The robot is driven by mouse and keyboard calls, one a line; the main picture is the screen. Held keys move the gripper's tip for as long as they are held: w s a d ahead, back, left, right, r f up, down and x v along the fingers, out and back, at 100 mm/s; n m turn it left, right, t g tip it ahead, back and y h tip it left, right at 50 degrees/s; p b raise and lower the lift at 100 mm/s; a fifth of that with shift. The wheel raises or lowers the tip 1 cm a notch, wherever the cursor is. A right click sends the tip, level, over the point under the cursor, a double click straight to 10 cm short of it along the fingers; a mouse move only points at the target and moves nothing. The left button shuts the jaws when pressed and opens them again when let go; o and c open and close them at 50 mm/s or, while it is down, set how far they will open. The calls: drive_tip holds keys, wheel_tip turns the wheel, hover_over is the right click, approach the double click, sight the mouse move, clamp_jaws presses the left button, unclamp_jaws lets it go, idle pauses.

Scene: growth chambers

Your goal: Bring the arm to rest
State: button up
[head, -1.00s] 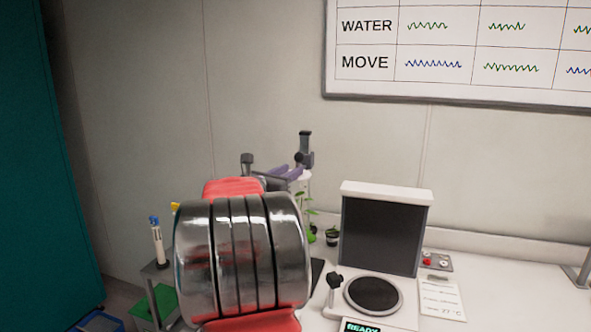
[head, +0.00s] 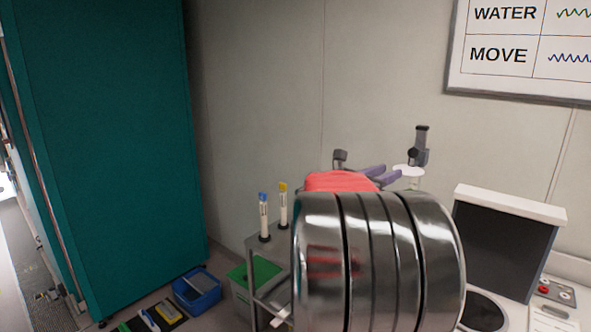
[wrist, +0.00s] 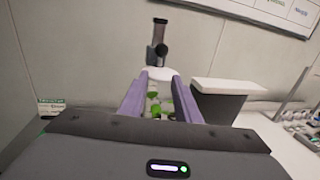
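My gripper (wrist: 158,84) shows in the wrist view as two purple fingers held apart, with a dark palm below them. I see no thing clamped between them. A pale rounded top (wrist: 158,72) and green leaves (wrist: 166,103) show in the gap, apparently beyond the fingers. In the head view my gripper (head: 384,174) is raised in front of the wall, partly hidden behind my own large metallic and red arm link. The pale disc (head: 408,171) is just right of its fingertips, below a dark upright device (head: 421,146).
A device with a dark upright panel (head: 503,245) stands on the bench at right, beside a box with a red button (head: 545,290). Blue- and yellow-capped tubes (head: 264,218) stand on a grey trolley. A blue crate (head: 198,291) lies by the teal cabinet (head: 115,150). A whiteboard (head: 520,50) hangs above.

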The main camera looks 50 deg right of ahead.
drive_tip(key=shift+m, duration=0.3)
drive_tip(key=s+a+f+m+g+y, duration=0.1)
drive_tip(key=s+a+f+m+y, duration=0.1)
drive_tip(key=a+f+m+y, duration=0.25)
drive_tip(key=s+a+f+m+y, duration=0.1)
drive_tip(key=s+a+f+m, duration=0.3)
drive_tip(key=f, duration=0.4)
drive_tip(key=w+a+f+m+t+y, duration=0.2)
drive_tip(key=a+f+m+y, duration=0.1)
drive_tip(key=a, duration=0.8)
drive_tip(key=w+a+f+m+t+y, duration=0.2)
drive_tip(key=a+f+m+y, duration=0.1)
drive_tip(key=a, duration=0.7)
drive_tip(key=w+a+f+m+t+y, duration=0.1)
drive_tip(key=w+a+f+m+y, duration=0.2)
drive_tip(key=a, duration=0.8)
drive_tip(key=s+a+r+t+y, duration=0.1)
drive_tip(key=a+t, duration=0.1)
drive_tip(key=a, duration=0.7)
drive_tip(key=s+a+r+n+t+y, duration=0.1)
drive_tip(key=a+r+y, duration=0.1)
drive_tip(key=a, duration=0.7)
drive_tip(key=shift+s+r+t, duration=0.15)
drive_tip(key=shift+s+t, duration=0.15)
drive_tip(key=shift+t, duration=0.1)
drive_tip(key=shift+n, duration=0.25)
